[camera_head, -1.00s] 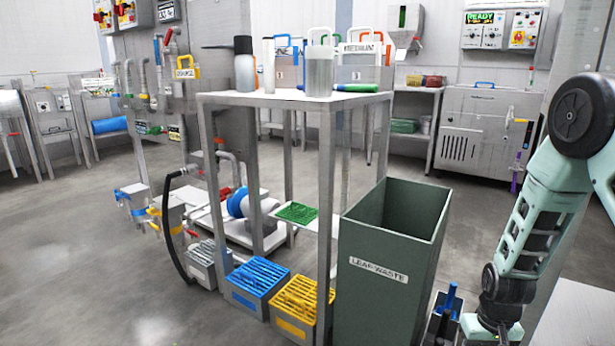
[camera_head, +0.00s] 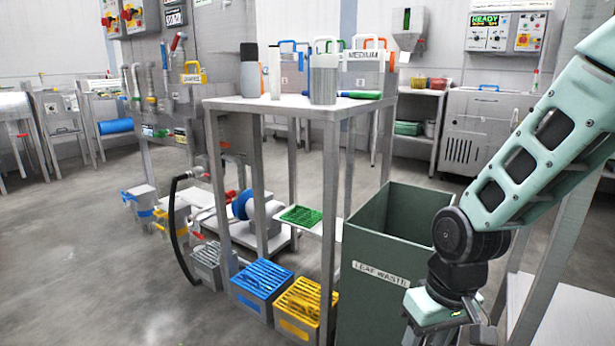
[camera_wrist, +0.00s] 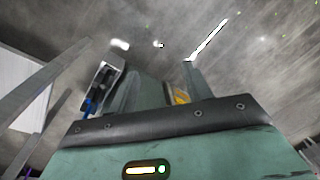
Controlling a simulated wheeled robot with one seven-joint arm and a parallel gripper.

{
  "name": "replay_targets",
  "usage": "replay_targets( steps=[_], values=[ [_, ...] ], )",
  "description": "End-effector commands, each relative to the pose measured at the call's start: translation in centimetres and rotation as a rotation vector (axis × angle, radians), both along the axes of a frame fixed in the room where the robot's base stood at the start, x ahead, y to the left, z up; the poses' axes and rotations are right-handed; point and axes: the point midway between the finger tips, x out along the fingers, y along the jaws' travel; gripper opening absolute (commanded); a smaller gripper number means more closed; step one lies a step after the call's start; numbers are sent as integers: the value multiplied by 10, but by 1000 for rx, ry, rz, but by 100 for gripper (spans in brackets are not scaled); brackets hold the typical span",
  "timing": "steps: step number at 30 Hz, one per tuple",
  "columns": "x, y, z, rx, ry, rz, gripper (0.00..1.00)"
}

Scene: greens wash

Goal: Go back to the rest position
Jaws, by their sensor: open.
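My gripper (camera_head: 436,308) hangs low at the end of my pale green arm, at the bottom right of the head view. It overlaps the right side of the green leaf waste bin (camera_head: 375,290) in the picture; I cannot tell the gap between them. In the wrist view the gripper's body (camera_wrist: 165,140) fills the lower part. The jaws are open and I see nothing held.
A tall metal table (camera_head: 270,103) with bottles and cases stands left of the bin. Blue (camera_head: 262,284) and yellow (camera_head: 300,302) crates sit on the floor below it. A metal frame with a pale shelf (camera_head: 575,310) is close at right. Open floor (camera_head: 80,260) lies at left.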

Motion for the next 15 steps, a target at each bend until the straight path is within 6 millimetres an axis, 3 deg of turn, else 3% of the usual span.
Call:
replay_targets(
  steps=[1,6,15],
  values=[
    [-20,15,23,0,-10,59,50],
    [-78,41,63,-14,-19,203,50],
    [-154,48,99,-64,-47,380,50]
  ],
)
